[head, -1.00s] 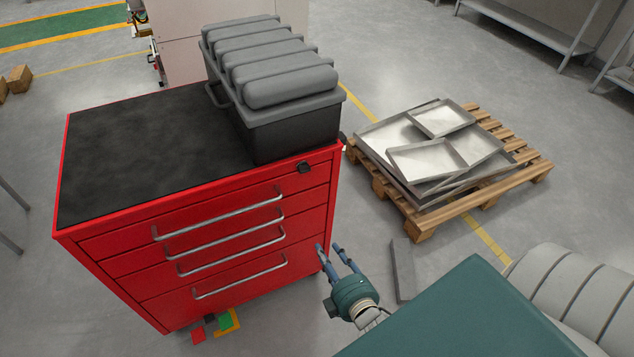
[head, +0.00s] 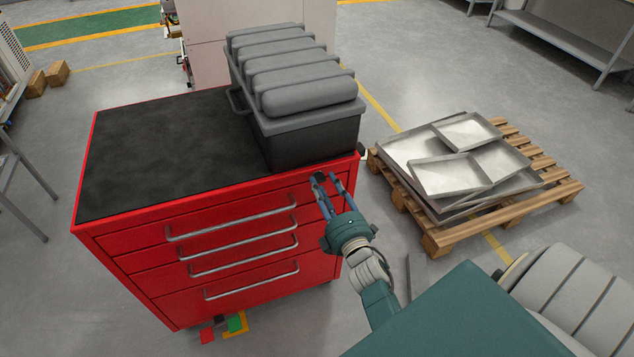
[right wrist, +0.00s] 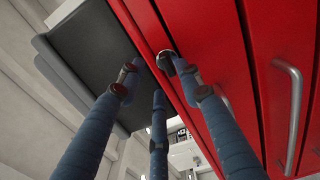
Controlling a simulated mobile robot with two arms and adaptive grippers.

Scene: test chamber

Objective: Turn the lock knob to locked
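The red tool cabinet (head: 240,290) stands on the left in the head view, with drawers in its front. The small dark lock knob (head: 319,177) is at the top right of that front. In the right wrist view the knob (right wrist: 166,60) shows with a bright edge, close to the right-hand fingertip. My right gripper (head: 327,183) has blue fingers spread apart and nothing held between them. Its fingertips are at the knob's height; I cannot tell whether they touch it. The knob's turn position is too small to read. My left gripper is not in view.
A dark case with a ribbed grey lid (head: 300,85) stands on the cabinet's black top, near its right edge. Long drawer handles (head: 232,226) stick out below the knob. A wooden pallet (head: 500,215) with metal trays (head: 450,172) is on the floor to the right.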

